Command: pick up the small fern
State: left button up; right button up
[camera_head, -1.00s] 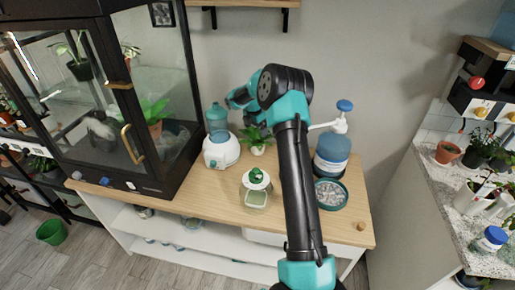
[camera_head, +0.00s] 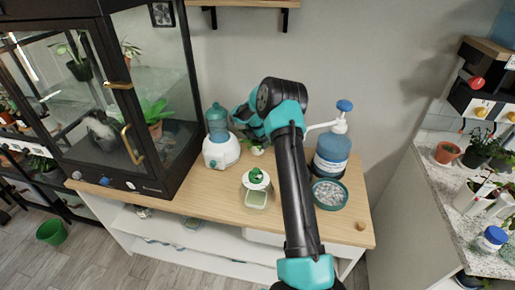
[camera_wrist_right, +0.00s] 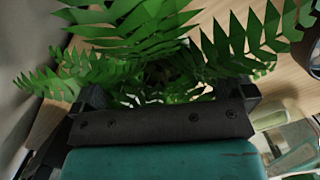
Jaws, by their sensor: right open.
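The small fern (camera_head: 256,150) stands in a small pale pot on the wooden cabinet top, between the white-based humidifier and the blue pump bottle. In the head view my right gripper (camera_head: 247,128) is over it and hides most of its leaves. In the right wrist view the fern's green fronds (camera_wrist_right: 140,30) fill the space beyond the jaws and spread to both sides. My right gripper (camera_wrist_right: 172,95) is open, with leaves between and around its two dark fingers. The pot is hidden in the wrist view. My left gripper is not in view.
The humidifier (camera_head: 220,152) stands just left of the fern. A green-topped jar (camera_head: 257,186) is in front. The pump bottle (camera_head: 332,152) and a dish of pebbles (camera_head: 329,195) are to the right. A glass plant cabinet (camera_head: 125,130) stands at the left.

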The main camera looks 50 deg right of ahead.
aim_at(258, 144)
jog(key=shift+d+f, duration=0.15)
jog(key=shift+f, duration=1.25)
jog(key=shift+c, duration=0.3)
jog(key=c, duration=0.9)
jog(key=shift+r, duration=0.2)
jog(key=shift+s+r, duration=0.1)
jog(key=shift+r, duration=0.1)
notch_tip(258, 144, up, 11)
jog(key=s+a, duration=0.3)
jog(key=a, duration=0.3)
jog(key=s+a, duration=0.3)
jog(key=a, duration=0.2)
jog(key=s+a, duration=0.3)
jog(key=a, duration=0.3)
jog(key=shift+s+a+f, duration=0.15)
jog(key=shift+a, duration=0.15)
